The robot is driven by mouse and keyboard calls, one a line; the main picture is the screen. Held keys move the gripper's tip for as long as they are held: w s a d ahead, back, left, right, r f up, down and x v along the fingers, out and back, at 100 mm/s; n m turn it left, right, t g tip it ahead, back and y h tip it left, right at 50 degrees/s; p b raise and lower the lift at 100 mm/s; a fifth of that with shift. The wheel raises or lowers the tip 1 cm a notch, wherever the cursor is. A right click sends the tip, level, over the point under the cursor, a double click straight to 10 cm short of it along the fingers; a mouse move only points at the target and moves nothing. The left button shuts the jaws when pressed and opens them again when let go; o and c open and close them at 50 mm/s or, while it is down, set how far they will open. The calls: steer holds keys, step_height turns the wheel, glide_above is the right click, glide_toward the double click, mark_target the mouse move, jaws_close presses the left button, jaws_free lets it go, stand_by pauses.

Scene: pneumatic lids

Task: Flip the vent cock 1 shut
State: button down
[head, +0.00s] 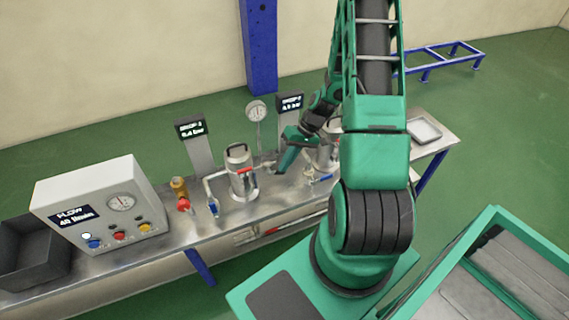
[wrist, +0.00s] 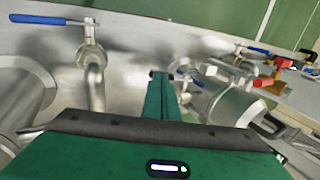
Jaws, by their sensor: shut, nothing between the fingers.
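My gripper (head: 276,171) is shut and empty, reaching down to the bench just right of the left lidded metal canister (head: 241,178). In the wrist view its tip (wrist: 158,77) is beside a small metal cock with a blue lever (wrist: 194,81), close to that canister (wrist: 226,103). This fits vent cock 1, but I see no label. The gripper partly hides it, and whether they touch is unclear. Another blue-levered valve (head: 213,208) stands left of the canister. A third, with a long blue lever (wrist: 52,19), serves the right canister.
The bench (head: 150,262) holds a flow box (head: 103,205), a red-knobbed brass fitting (head: 183,203), a round gauge (head: 256,110) and two display posts (head: 197,150). The right canister (wrist: 20,92) is mostly behind my arm in the head view. A tray (head: 424,130) lies at the right end.

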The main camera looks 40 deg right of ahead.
steer(key=shift+d+f, duration=0.1)
steer(key=shift+f, duration=0.05)
steer(key=shift+f+t+y, duration=0.4)
steer(key=shift+f+y, duration=0.95)
steer(key=shift+y, duration=0.15)
steer(key=shift+f, duration=0.15)
steer(key=r, duration=0.2)
steer(key=a+r, duration=0.1)
steer(key=r, duration=0.1)
steer(key=shift+s+a+r, duration=0.1)
steer(key=shift+s+r, duration=0.05)
steer(key=shift+r, duration=0.25)
steer(key=s+a+r, duration=0.2)
steer(key=a+r, duration=0.4)
steer(key=a, duration=0.4)
steer(key=shift+s, duration=0.35)
steer(key=shift+r, duration=0.15)
